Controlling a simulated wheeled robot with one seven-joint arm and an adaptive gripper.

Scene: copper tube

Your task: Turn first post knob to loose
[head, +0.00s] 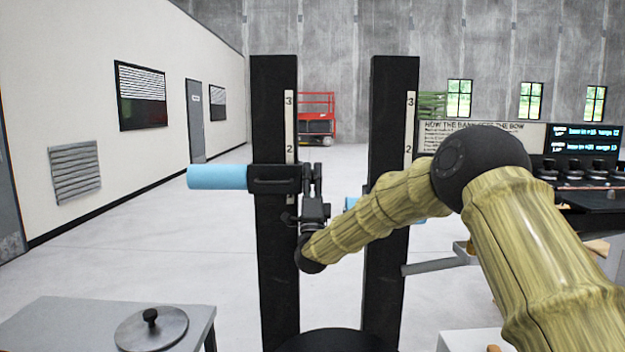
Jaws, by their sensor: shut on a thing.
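Two black upright posts stand in front of me, each with a white number scale. The left post (274,290) carries a black sliding bracket (272,180) with a light-blue cylinder (217,177) sticking out to the left, at a height just below the 2. My gripper (312,176) is at the right end of this bracket, fingers pointing up and close together. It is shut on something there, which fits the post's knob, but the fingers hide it. I cannot tell how far the knob is turned. The right post (388,270) has a similar blue cylinder (352,202), partly hidden by my arm.
A grey table (60,325) with a round metal lid (152,330) is at the lower left. A console with knobs and screens (585,140) stands at the right behind my arm. A red lift (316,118) is far back. The floor at left is clear.

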